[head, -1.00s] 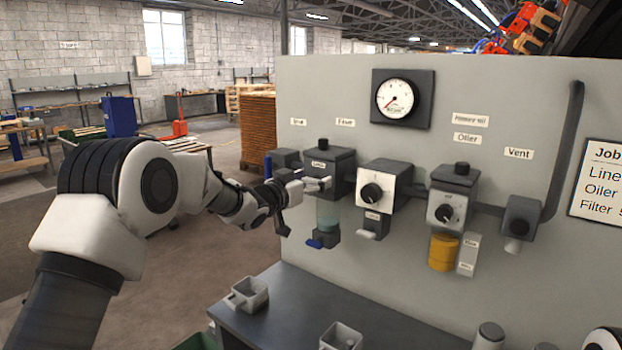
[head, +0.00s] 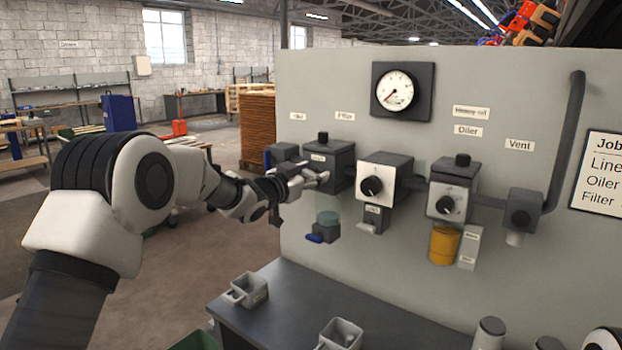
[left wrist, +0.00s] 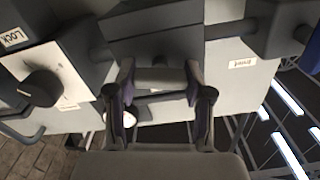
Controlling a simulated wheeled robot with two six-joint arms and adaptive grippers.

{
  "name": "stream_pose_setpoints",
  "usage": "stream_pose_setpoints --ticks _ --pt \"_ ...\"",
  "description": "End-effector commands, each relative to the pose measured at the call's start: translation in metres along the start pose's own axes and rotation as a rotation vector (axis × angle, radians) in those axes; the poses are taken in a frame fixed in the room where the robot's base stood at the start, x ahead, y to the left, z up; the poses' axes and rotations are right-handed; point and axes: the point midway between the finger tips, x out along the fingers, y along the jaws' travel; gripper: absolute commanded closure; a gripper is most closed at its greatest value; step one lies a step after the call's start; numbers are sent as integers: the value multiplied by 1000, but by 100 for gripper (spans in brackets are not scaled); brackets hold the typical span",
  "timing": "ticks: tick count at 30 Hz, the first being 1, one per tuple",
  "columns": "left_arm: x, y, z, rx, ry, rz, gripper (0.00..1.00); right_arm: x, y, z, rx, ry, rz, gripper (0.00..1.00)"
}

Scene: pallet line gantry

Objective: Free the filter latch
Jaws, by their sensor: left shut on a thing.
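The filter (head: 330,160) is a dark grey block with a black knob on top, on the left part of the grey panel. My left gripper (head: 318,178) is at the lower front of the filter, shut on a small part there, which I take for the filter latch. The latch is largely hidden by the fingers. In the left wrist view, the gripper fingers (left wrist: 159,75) are spaced apart beside the filter block (left wrist: 155,30).
To the right are the white-faced regulator (head: 377,187), the oiler (head: 452,190) with its yellow bowl, and the vent block (head: 522,213). A gauge (head: 396,90) hangs above. Small grey cups (head: 248,290) stand on the dark bench (head: 290,318) below.

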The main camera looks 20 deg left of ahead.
Motion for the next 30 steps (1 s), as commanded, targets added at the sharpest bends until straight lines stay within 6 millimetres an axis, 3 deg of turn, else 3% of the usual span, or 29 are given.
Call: stream_pose_setpoints --ticks 30 --pt "0 5 5 959 2 -1 84 80 1 0 0 0 0 100"
